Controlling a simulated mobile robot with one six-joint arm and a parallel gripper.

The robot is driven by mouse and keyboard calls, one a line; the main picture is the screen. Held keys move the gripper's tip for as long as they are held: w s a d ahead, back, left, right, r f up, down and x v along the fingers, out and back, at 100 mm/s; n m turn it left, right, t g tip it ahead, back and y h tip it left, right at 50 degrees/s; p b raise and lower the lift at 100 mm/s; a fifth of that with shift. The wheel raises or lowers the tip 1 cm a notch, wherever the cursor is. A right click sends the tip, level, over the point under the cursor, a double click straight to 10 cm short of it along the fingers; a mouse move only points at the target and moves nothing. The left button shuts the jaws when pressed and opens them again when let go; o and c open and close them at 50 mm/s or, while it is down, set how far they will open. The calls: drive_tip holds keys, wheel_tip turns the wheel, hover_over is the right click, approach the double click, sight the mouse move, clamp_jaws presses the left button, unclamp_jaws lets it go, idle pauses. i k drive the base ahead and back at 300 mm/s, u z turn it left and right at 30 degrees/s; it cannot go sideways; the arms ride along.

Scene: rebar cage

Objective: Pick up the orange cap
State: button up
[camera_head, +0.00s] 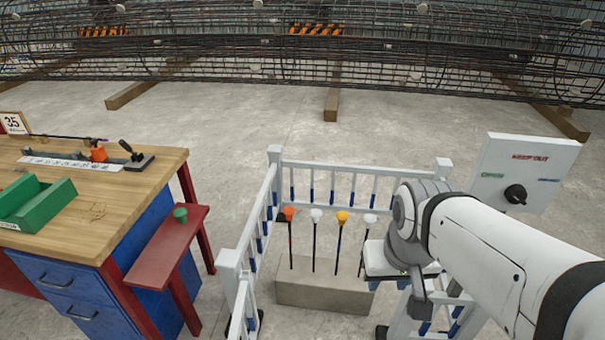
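An orange cap (289,212) sits on top of a thin upright rod, leftmost in a row standing in a concrete block (325,293) inside a small white fence. Another orange piece (99,155) lies on the wooden bench at the left; I cannot tell whether it is a cap. My arm reaches in from the lower right, its grey joint over the fence's right side. The end of my arm points down there, to the right of the capped rods and apart from the orange cap. I cannot make out the fingers of my gripper or anything in them.
Beside the orange cap stand rods with a white cap (316,215), a yellow cap (342,217) and another white cap (370,220). The white fence (355,168) surrounds them. A green cap (180,214) sits on the red shelf (160,250). A keep-out panel (525,172) stands right.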

sight(289, 210)
drive_tip(key=u, duration=0.15)
drive_tip(key=i, duration=0.95)
drive_tip(key=z, duration=0.05)
